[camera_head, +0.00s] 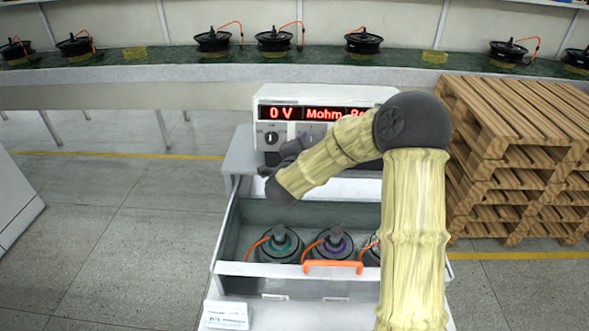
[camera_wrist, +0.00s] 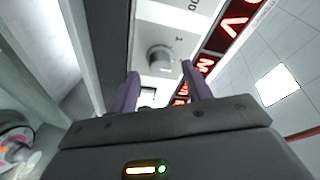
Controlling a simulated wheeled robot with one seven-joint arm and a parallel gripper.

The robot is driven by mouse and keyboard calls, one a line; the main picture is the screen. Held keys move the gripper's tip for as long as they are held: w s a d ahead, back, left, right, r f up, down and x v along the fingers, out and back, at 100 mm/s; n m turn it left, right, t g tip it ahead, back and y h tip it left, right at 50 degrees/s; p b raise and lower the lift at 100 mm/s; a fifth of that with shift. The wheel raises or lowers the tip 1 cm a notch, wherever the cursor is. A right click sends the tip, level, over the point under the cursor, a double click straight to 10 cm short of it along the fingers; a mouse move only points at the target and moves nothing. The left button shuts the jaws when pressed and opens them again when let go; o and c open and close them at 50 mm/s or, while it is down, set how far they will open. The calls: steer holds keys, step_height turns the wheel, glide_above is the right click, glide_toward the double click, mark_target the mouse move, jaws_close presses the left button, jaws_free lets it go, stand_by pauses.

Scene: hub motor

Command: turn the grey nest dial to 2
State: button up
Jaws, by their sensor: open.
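The grey dial (camera_wrist: 160,58) is a round knob on the white front panel of the tester (camera_head: 262,112). In the wrist view it lies just beyond and between my two purple fingertips, with a "1" printed beside it. I cannot tell which mark the dial points at. My gripper (camera_wrist: 160,72) is open, with a finger on either side of the dial's line and nothing held. In the head view my gripper (camera_head: 291,150) is dark, in front of the panel, and partly hidden by my arm, which also hides the grey dial.
A black dial (camera_head: 270,138) sits at the panel's left, under the red "0 V" display (camera_head: 281,113). Below, an open drawer (camera_head: 231,232) with an orange handle (camera_head: 333,266) holds several motors. Wooden pallets (camera_head: 515,150) stand to the right.

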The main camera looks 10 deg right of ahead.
steer(key=b+v, duration=0.2)
steer(key=v, duration=1.3)
steer(key=shift+a, duration=0.1)
steer(key=s+d+f+n+g+y+p, duration=0.2)
steer(key=s+d+n+g+y+p, duration=0.1)
steer(key=s+n+g, duration=0.3)
steer(key=s+d+f+n+g+y+p, duration=0.3)
steer(key=s+d+n+g+p, duration=0.1)
steer(key=s+n, duration=0.7)
steer(key=shift+d+g+y, duration=0.4)
steer(key=shift+d+g, duration=0.1)
steer(key=shift+g, duration=0.5)
